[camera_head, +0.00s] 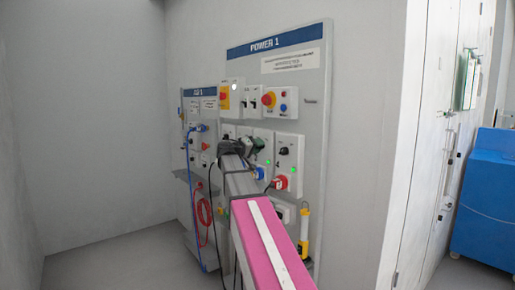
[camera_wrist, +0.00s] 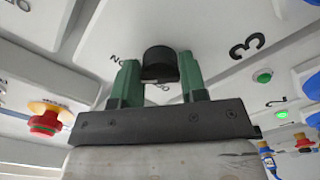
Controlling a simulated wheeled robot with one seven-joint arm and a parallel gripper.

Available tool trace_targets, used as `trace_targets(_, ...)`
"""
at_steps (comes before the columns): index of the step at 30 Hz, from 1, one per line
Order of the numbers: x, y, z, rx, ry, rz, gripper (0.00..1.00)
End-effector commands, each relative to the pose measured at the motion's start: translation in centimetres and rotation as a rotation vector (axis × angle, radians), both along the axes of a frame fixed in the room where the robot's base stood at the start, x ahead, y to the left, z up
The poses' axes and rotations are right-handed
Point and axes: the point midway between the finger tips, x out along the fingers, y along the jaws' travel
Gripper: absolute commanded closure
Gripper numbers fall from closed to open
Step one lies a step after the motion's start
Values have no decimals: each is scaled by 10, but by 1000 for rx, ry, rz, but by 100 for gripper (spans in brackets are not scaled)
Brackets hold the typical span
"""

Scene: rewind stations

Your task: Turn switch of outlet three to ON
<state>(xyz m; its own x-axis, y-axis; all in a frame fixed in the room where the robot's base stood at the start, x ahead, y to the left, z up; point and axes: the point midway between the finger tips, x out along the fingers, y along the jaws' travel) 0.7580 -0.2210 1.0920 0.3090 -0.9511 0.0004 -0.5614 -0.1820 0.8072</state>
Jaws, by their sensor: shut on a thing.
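The outlet three switch is a black round knob (camera_wrist: 160,58) on a white box marked with a large "3" (camera_wrist: 246,46), in the wrist view. My gripper (camera_wrist: 159,72) has its two green fingers on either side of the knob and is shut on it. A small printed label stands left of the knob, and another below it is partly covered. The knob's pointer is hidden, so its angle cannot be told.
In the head view, a black switch (camera_head: 284,151) and red plug (camera_head: 279,183) sit right of my gripper. Blue and red cables hang at left.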

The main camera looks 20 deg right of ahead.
Motion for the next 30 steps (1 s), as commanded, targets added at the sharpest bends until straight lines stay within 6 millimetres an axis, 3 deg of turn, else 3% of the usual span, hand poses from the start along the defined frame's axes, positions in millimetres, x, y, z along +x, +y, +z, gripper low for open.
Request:
trace_targets(20, -1, 0, -1, 21, -55, 0, 84)
trace_targets(21, -1, 0, -1, 21, -55, 0, 51)
trace_targets(22, -1, 0, -1, 21, -55, 0, 41)
trace_targets(23, -1, 0, -1, 21, -55, 0, 37)
trace_targets(30, 0, 0, -1, 19, -55, 0, 37)
